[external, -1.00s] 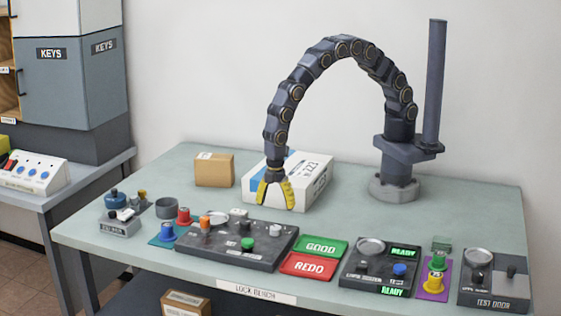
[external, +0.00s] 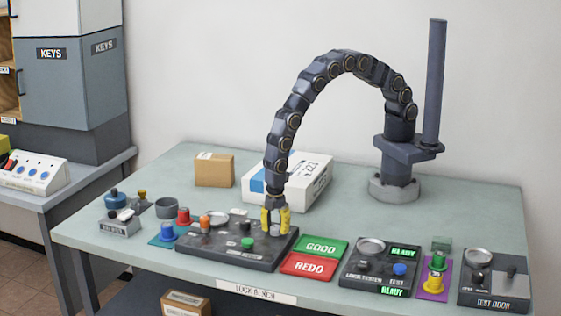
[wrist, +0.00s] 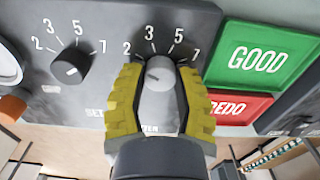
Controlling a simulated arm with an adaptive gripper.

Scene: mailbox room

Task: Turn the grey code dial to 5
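The grey code dial (wrist: 160,76) sits on the dark lock panel (external: 210,247), with the marks 2, 3, 5 and 7 around its upper side in the wrist view. The pointer direction is not clear to me. My gripper (external: 276,228) is down over the dial, with one yellow finger on each side of it. In the wrist view my gripper (wrist: 160,90) frames the dial closely; I cannot tell whether the fingers press on it. In the external view the fingers largely hide the dial.
A black dial (wrist: 72,66) with the same marks is left of the grey one. The panel also carries a green button (external: 247,243), an orange knob (external: 205,223) and a round dish (external: 218,218). The GOOD (external: 320,246) and REDO (external: 309,265) plates lie to the right.

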